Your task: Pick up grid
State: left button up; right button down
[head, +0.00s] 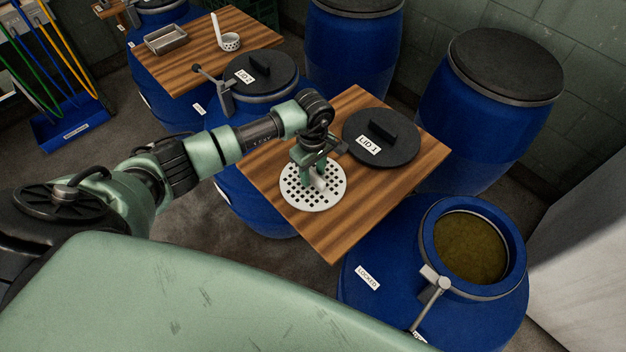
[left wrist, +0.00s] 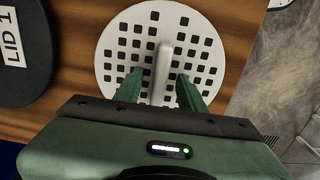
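The grid is a round white disc with square holes (head: 300,196), lying on a wooden board (head: 345,232). It also shows in the left wrist view (left wrist: 125,38), with an upright white handle (left wrist: 163,65) at its middle. My left gripper (head: 314,180) is over the grid. In the left wrist view its two green fingers (left wrist: 160,90) stand apart on either side of the handle, with gaps showing between fingers and handle. My right gripper is not in view.
A black lid marked LID 1 (head: 400,140) lies on the same board beside the grid. An open blue barrel (head: 385,265) with murky liquid stands at the lower right. Other blue barrels (head: 450,130) stand behind. A second board (head: 190,65) holds a metal tray (head: 166,40) and a white ladle-like cup (head: 229,42).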

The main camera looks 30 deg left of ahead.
pick_arm(q)
jog(key=shift+f, duration=0.2)
dwell(0.4)
grip_shut()
